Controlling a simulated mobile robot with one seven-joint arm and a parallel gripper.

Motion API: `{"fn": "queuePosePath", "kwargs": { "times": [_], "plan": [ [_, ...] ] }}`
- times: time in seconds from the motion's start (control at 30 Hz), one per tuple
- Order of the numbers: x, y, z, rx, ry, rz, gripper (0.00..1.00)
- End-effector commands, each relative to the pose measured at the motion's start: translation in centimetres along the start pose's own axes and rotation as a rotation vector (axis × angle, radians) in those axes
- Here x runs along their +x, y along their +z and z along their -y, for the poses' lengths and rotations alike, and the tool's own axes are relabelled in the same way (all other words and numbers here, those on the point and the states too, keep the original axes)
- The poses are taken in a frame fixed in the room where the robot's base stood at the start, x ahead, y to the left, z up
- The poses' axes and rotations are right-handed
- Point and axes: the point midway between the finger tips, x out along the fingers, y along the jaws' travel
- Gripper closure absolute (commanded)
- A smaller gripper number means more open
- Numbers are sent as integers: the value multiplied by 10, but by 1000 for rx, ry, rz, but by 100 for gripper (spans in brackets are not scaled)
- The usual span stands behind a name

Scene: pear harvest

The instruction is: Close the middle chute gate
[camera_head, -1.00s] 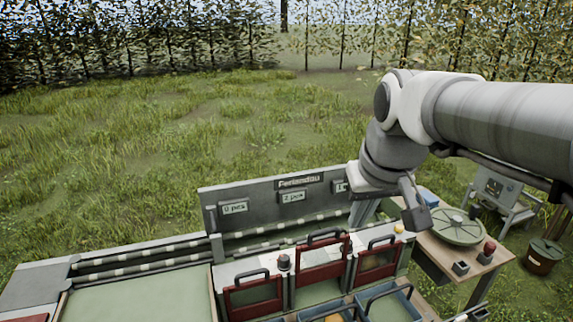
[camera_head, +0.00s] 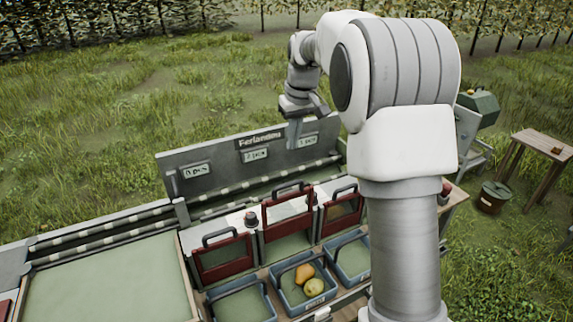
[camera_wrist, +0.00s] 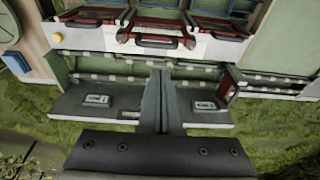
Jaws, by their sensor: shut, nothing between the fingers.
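The middle chute gate (camera_head: 287,208) is a dark red frame with a black handle on top. It stands raised above the left gate (camera_head: 222,257) and the right gate (camera_head: 341,209), with an opening below it. In the wrist view the middle gate (camera_wrist: 155,40) shows at the top, its handle nearer to me than its neighbours'. My gripper (camera_head: 295,140) is shut and empty, pointing down by the grey sign board behind the gates. In the wrist view its fingers (camera_wrist: 162,100) are together, apart from the gate and its handle.
The sign board (camera_head: 215,158) carries count labels. Blue crates stand before the gates; the middle crate (camera_head: 288,298) holds an orange and a yellow pear. A dark knob (camera_head: 250,218) sits between the left and middle gates. A green-topped tray (camera_head: 110,285) lies at left.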

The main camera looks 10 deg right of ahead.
Motion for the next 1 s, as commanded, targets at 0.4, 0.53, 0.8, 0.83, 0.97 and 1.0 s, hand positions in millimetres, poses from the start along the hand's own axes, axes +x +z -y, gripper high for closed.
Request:
{"fn": "queuePosePath", "kwargs": {
  "times": [0.4, 0.53, 0.8, 0.83, 0.97, 1.0],
  "plan": [
    [75, 1, 1, 1, -1, 5, 100],
    [101, 2, 1, 1, -1, 5, 100],
    [132, 1, 0, 1, -1, 2, 100],
    [134, 1, 0, 1, 0, 1, 100],
    [137, 0, 0, 1, 0, -1, 100],
    [137, 0, 0, 1, 0, -1, 100]
  ]
}}
